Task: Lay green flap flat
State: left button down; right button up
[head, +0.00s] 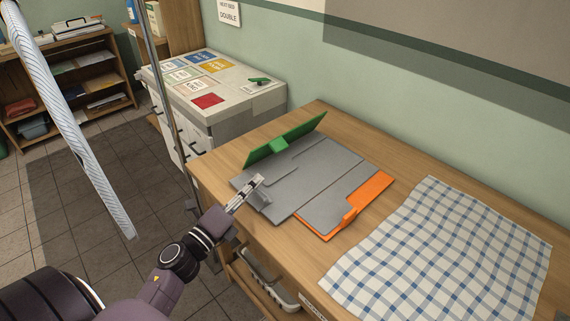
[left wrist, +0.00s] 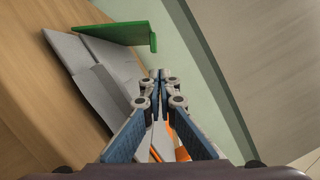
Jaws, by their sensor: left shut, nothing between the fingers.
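The green flap (head: 300,136) stands raised and tilted at the far left edge of a grey folding board (head: 315,170) on the wooden table. The flap also shows at the top of the left wrist view (left wrist: 115,33). My left gripper (head: 258,181) is shut and empty, over the near left edge of the board and nearer the camera than the green flap. In the left wrist view its fingertips (left wrist: 160,76) are together, apart from the flap. My right gripper is out of view.
An orange flap (head: 373,191) lies at the board's right side, partly under a grey panel. A blue checked cloth (head: 440,250) covers the table's right. A white cabinet with coloured cards (head: 208,101) stands behind at left. The green wall (head: 400,110) runs along the back.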

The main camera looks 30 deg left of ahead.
pick_arm(q)
jog(key=shift+w+f, duration=0.5)
jog(key=shift+w+d+r, duration=0.1)
jog(key=shift+w+r, duration=0.05)
jog(key=shift+w, duration=0.05)
jog(key=w, duration=0.5)
jog(key=w+d+r, duration=0.1)
jog(key=w, duration=0.1)
jog(key=shift+w+p, duration=0.3)
jog(key=shift+w, duration=0.8)
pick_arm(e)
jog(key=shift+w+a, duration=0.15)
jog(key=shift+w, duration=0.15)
pick_arm(q)
jog(key=shift+r, duration=0.1)
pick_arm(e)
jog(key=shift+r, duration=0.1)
